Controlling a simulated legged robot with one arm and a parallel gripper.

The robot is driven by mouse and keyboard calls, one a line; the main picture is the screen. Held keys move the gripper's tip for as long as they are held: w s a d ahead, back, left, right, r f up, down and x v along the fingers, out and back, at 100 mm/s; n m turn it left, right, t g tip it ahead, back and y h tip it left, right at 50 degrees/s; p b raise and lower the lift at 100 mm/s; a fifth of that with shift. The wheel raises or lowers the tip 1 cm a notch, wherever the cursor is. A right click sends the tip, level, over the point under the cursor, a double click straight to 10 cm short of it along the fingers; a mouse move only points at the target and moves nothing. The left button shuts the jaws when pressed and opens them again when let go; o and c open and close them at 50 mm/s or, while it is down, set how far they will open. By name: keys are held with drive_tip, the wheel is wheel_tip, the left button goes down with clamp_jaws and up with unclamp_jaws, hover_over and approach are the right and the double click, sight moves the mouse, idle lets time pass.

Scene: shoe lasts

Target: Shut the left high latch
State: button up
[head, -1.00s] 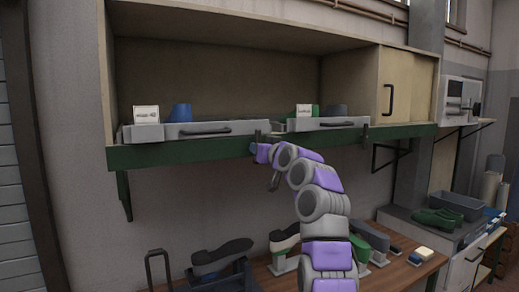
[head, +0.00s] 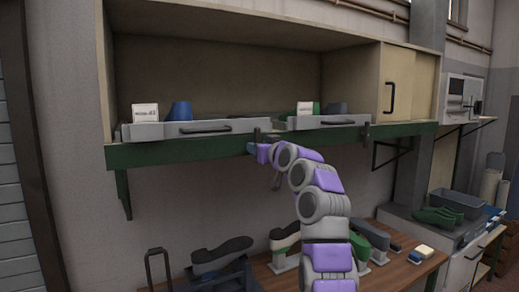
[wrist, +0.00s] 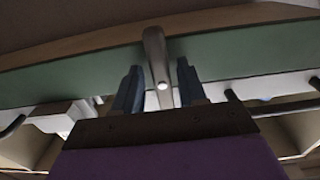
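The left high latch (head: 258,135) is a small dark lever on the green shelf rail, near the inner edge of the left drawer. The wrist view shows it as a grey metal lever (wrist: 156,62) with a pale pivot dot, crossing the green rail. My gripper (head: 252,149) is at the rail just below the latch. In the wrist view, its two dark blue fingers (wrist: 157,88) are apart, one on each side of the lever. Gaps show beside the lever, the smaller one on the right; I cannot tell whether either finger touches it.
A left drawer (head: 226,128) and a right drawer (head: 320,123) stand on the shelf with blue and green lasts behind. A second latch (head: 366,132) is on the rail further right. Below is a wooden bench (head: 398,272) with several shoe lasts.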

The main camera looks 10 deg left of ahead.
drive_tip(key=shift+o, duration=0.3)
drive_tip(key=shift+s+r, duration=0.1)
drive_tip(key=shift+s, duration=0.1)
drive_tip(key=b+v, duration=0.9)
drive_tip(key=v, duration=0.8)
drive_tip(key=shift+s, duration=0.1)
